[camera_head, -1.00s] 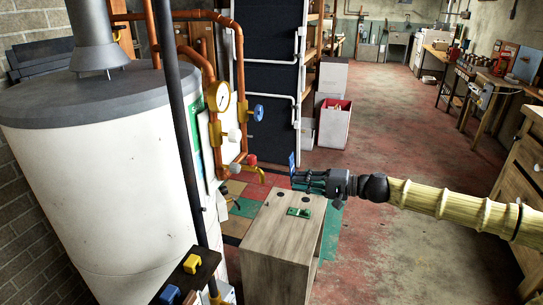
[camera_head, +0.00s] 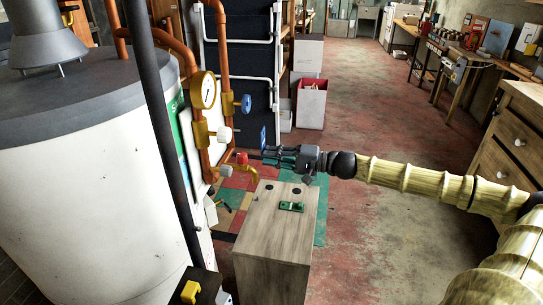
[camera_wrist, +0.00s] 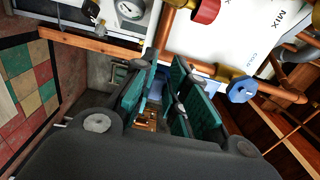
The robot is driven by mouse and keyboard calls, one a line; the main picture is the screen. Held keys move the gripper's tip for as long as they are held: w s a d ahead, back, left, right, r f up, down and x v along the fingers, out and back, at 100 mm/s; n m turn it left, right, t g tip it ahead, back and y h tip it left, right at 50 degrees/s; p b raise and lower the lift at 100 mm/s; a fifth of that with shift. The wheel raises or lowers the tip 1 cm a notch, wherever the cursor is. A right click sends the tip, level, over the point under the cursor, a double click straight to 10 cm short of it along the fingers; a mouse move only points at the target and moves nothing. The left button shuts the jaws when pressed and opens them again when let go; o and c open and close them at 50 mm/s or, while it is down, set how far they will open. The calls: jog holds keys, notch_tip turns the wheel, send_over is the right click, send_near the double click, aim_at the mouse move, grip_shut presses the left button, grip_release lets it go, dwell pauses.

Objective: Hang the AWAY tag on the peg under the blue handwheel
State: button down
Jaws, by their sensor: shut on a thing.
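My gripper (camera_head: 272,155) is shut on a small blue tag (camera_head: 263,136), which stands up at the fingertips; its lettering cannot be read. In the wrist view a pale blue patch of the tag (camera_wrist: 155,90) shows between the green-padded fingers (camera_wrist: 160,92). The blue handwheel (camera_head: 246,103) is on the copper pipework, above and left of the tag, and apart from it. It also shows in the wrist view (camera_wrist: 241,89), right of the fingers. I cannot make out the peg under it.
A wooden cabinet (camera_head: 272,235) with a green item (camera_head: 291,207) on top stands below my gripper. A white tank (camera_head: 90,190) fills the left. Open floor (camera_head: 370,120) lies behind.

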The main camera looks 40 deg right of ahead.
aim_at(233, 151)
jog(key=shift+f, duration=0.1)
jog(key=b+x, duration=0.5)
jog(key=b, duration=0.2)
jog(key=shift+a, duration=0.1)
jog(key=shift+w, duration=0.1)
dwell(1.0)
jog(key=shift+b+x, duration=1.7)
jog(key=shift+b, duration=1.1)
dwell(0.4)
jog(key=c, duration=1.3)
grip_release()
jog(key=shift+c, duration=0.2)
